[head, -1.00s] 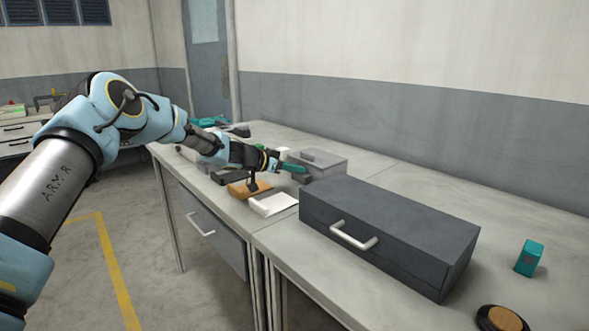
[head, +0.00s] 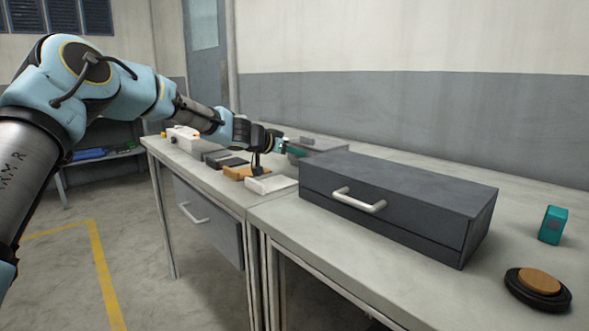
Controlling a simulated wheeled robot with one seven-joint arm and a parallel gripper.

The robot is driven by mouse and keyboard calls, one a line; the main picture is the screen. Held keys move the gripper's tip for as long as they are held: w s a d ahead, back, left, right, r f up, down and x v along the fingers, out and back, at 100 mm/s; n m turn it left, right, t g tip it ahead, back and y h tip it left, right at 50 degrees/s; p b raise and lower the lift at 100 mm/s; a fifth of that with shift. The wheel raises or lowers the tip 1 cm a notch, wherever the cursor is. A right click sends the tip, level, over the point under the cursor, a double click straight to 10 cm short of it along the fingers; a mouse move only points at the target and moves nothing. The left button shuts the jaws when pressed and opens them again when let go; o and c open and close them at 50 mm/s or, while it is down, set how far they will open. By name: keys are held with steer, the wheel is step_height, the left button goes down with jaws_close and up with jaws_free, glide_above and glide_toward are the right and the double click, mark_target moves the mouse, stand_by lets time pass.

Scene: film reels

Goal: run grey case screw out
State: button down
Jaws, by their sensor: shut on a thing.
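My gripper (head: 275,141) is shut on a teal tool (head: 295,150), which looks like a powered screwdriver. It points right, at the near left side of the light grey case (head: 322,144). The case sits on the bench behind the dark drawer box, which hides part of it. The case's screw is too small or hidden to make out, and I cannot tell whether the tool's tip touches it.
The dark grey drawer box (head: 400,187) with a pale handle stands in front of the case. A white block (head: 270,184) and an orange-brown block (head: 240,172) lie below my gripper. A teal block (head: 552,225) and a round black-and-tan disc (head: 540,282) are at the right.

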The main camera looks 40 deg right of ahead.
steer(key=shift+s+f+n+t+b, duration=0.15)
steer(key=shift+n+t+b, duration=0.3)
steer(key=shift+b, duration=0.5)
steer(key=shift+f+n+t+b, duration=0.2)
steer(key=shift+t+b, duration=0.35)
steer(key=shift+b, duration=0.4)
steer(key=shift+r+n+b, duration=0.1)
steer(key=shift+n+b, duration=0.15)
steer(key=shift+b, duration=0.05)
steer(key=shift+s+r+n+t+y+b, duration=0.2)
steer(key=shift+n+t+y+b, duration=0.1)
steer(key=shift+n+t+b, duration=0.25)
steer(key=shift+n+t, duration=0.55)
steer(key=shift+t, duration=0.2)
steer(key=c, duration=0.7)
jaws_free()
steer(key=shift+c, duration=0.2)
steer(key=shift+s, duration=0.1)
steer(key=shift+d+r, duration=0.1)
steer(key=shift+r, duration=0.05)
